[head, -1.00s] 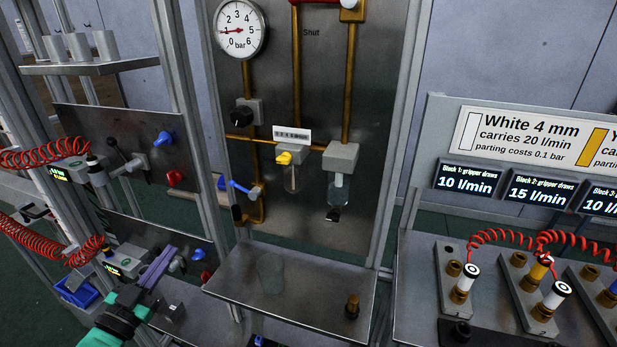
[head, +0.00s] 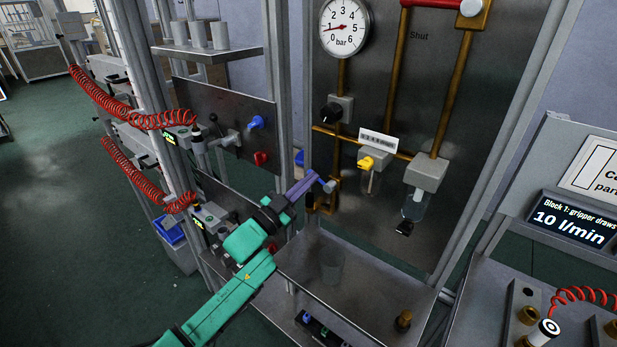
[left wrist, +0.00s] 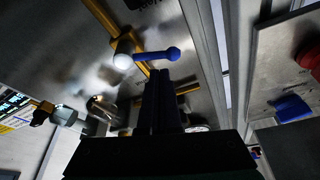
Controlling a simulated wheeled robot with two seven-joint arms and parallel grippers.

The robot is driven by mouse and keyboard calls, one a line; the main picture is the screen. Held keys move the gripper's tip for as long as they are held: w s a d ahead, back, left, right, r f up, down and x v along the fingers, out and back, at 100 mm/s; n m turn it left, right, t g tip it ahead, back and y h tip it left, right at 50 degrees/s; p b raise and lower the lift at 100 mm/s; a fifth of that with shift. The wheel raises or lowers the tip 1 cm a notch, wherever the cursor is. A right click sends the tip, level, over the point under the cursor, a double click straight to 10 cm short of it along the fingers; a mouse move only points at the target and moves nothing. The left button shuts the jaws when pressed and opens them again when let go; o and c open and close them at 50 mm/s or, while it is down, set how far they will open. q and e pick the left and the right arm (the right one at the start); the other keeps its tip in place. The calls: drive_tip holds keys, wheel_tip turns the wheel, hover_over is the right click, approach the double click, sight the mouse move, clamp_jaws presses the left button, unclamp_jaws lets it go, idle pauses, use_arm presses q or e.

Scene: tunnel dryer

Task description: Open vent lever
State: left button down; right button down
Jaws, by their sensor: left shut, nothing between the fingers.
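The blue vent lever (left wrist: 155,54) sticks out sideways from its pale valve (left wrist: 123,60) in the left wrist view, with a round knob at its free end. In the head view the grey valve body (head: 329,186) sits on the brass pipe at the panel's lower left, and my fingers largely hide the lever. My left gripper (head: 315,179) has its purple fingers shut and empty, with the tips close to the lever. In the left wrist view the fingertips (left wrist: 159,74) lie just below the lever; I cannot tell whether they touch it. My right gripper is not in view.
A gauge (head: 344,27) reads near 1 bar above a black knob (head: 331,112). A yellow knob (head: 367,163) and a clear bowl (head: 414,205) are right of the valve. A metal shelf (head: 365,292) lies below. Red coiled hoses (head: 110,98) hang at the left.

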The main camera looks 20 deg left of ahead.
use_arm(q)
drive_tip(key=shift+w+f, duration=0.2)
drive_tip(key=shift+f, duration=0.05)
drive_tip(key=n+y, duration=0.1)
drive_tip(key=n, duration=0.1)
drive_tip(key=f+n+t, duration=0.1)
drive_tip(key=n, duration=0.1)
drive_tip(key=n+y, duration=0.1)
drive_tip(key=n, duration=0.1)
drive_tip(key=shift+a+f+n+t+y, duration=0.25)
drive_tip(key=shift+n+t+y, duration=0.05)
drive_tip(key=shift+t, duration=0.1)
drive_tip(key=shift+a, duration=0.1)
